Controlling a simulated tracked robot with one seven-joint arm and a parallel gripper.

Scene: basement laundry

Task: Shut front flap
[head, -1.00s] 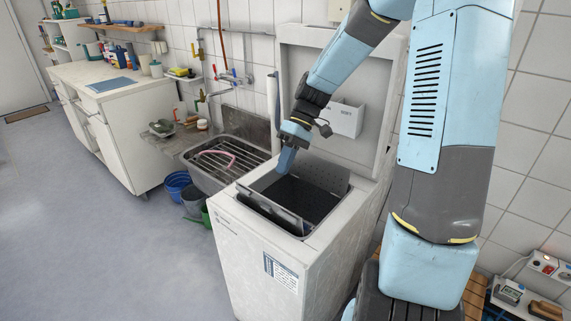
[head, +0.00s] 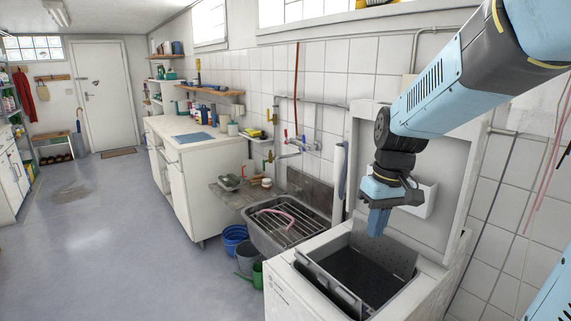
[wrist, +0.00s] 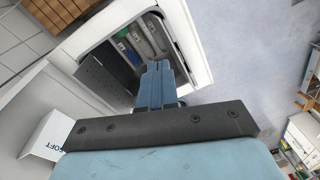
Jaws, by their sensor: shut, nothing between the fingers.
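The white top-loading machine (head: 283,292) stands at lower right in the head view with its lid (head: 440,200) raised against the wall. Its top opening shows a dark inside. A grey front flap (head: 328,286) stands up along the near-left side of the opening. A perforated rear flap (head: 392,252) stands tilted up at the back. My gripper (head: 377,232) is shut and empty, pointing down above the opening near the rear flap. In the wrist view the closed fingers (wrist: 160,66) overlap the opening's edge, and the perforated flap (wrist: 102,72) shows left of them.
A steel sink (head: 283,228) with a rack and pink hose adjoins the machine's left. Blue (head: 235,238), grey and green vessels stand on the floor below. A white box (head: 418,197) sits behind my gripper. Open floor (head: 130,230) lies to the left.

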